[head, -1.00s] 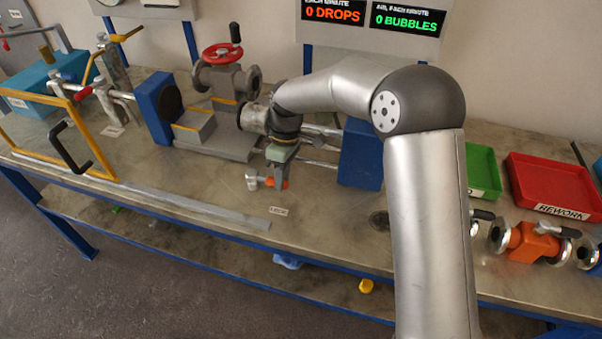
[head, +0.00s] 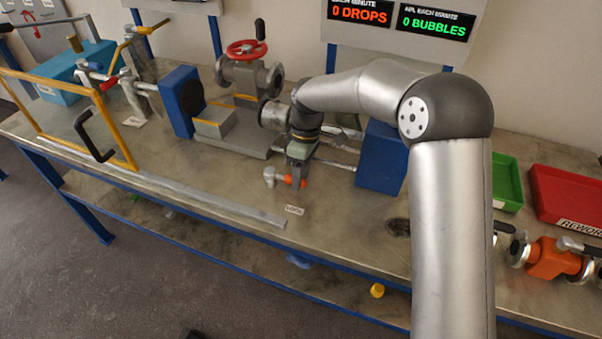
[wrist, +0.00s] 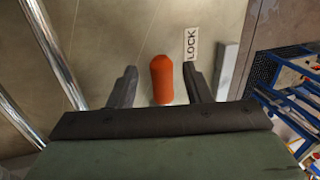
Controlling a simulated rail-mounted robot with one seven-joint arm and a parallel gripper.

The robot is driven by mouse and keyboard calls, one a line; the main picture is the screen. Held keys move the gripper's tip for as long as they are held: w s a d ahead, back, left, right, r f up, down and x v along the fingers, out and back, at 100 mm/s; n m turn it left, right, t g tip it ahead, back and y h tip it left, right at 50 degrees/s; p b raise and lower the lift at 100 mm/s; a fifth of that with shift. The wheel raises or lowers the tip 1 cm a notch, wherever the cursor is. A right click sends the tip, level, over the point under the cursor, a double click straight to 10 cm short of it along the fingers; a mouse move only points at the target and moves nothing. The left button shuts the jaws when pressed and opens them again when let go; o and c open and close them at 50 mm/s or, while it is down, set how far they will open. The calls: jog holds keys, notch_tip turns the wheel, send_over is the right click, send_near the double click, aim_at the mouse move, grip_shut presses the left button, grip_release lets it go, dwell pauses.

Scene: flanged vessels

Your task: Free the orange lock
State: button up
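The orange lock is a small lever with a rounded orange grip (wrist: 161,80) and a pale metal knob (head: 269,175), low at the bench top. A LOCK label (wrist: 191,45) lies beside it, and the label also shows in the head view (head: 294,210). My gripper (wrist: 160,69) points down at the lock. Its two dark fingers are apart, one on each side of the orange grip, with gaps showing on both sides. In the head view my gripper (head: 299,181) partly covers the orange grip. Whether the fingers overlap it in height is unclear.
A flanged vessel with a red handwheel (head: 247,49) stands behind my gripper, between blue blocks (head: 182,100). Metal rods (wrist: 60,55) run beside the lock. A yellow frame (head: 125,150) is at left. Green (head: 507,180) and red (head: 570,195) trays are at right. Displays read 0 drops, 0 bubbles.

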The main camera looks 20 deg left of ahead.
jog(key=v, duration=1.7)
jog(key=shift+r, duration=0.25)
jog(key=s+d+f+m+t, duration=0.1)
jog(key=s+d+m, duration=0.5)
jog(key=d, duration=0.4)
jog(key=s+d+f+m+t, duration=0.1)
jog(key=s+d+m, duration=0.3)
jog(key=s+d, duration=0.5)
jog(key=s+d+f+m+t, duration=0.1)
jog(key=s+d+f+m, duration=0.5)
jog(key=s+d, duration=0.4)
jog(key=s+f, duration=0.1)
jog(key=s, duration=0.1)
jog(key=shift+s+d+m, duration=0.25)
jog(key=shift+s+m, duration=0.1)
jog(key=shift+m, duration=0.05)
